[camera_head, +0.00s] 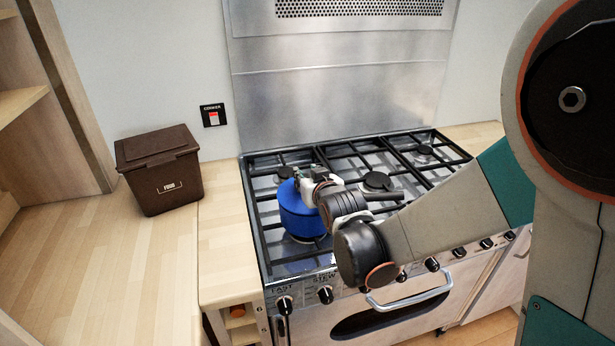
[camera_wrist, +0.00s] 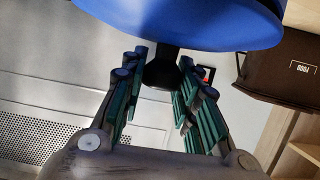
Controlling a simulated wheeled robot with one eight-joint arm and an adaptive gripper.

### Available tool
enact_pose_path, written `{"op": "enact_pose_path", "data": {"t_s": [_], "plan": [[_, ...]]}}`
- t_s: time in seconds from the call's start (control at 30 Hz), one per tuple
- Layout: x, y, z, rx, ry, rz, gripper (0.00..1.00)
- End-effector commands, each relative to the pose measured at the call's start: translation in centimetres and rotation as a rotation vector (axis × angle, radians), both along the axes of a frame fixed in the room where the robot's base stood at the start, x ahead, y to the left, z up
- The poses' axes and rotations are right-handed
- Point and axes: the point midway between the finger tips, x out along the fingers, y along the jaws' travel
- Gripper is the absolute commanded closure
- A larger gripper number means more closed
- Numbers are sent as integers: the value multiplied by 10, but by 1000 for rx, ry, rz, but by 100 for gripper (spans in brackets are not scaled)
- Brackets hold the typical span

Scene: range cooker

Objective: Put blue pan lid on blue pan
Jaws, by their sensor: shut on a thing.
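The blue pan (camera_head: 301,222) stands on the front left burner of the cooker. The blue pan lid (camera_head: 288,190) is at the top of the pan, partly hidden by my gripper (camera_head: 305,180). In the wrist view the lid (camera_wrist: 195,22) fills the top edge, with its black knob (camera_wrist: 162,72) between my fingers (camera_wrist: 162,62). My gripper is shut on this knob. I cannot tell whether the lid's rim touches the pan all round or sits slightly above it.
The cooker's black grates (camera_head: 345,160) surround the pan, and a small burner cap (camera_head: 376,181) is to its right. A brown food bin (camera_head: 160,172) stands on the wooden counter (camera_head: 130,260) at left. The steel splashback (camera_head: 340,105) rises behind. The counter front is clear.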

Motion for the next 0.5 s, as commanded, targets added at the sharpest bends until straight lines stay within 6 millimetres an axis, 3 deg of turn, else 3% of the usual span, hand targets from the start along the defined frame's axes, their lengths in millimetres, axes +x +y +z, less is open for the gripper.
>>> {"op": "enact_pose_path", "data": {"t_s": [0.5], "plan": [[0,0,-5,0,0,0,100]]}}
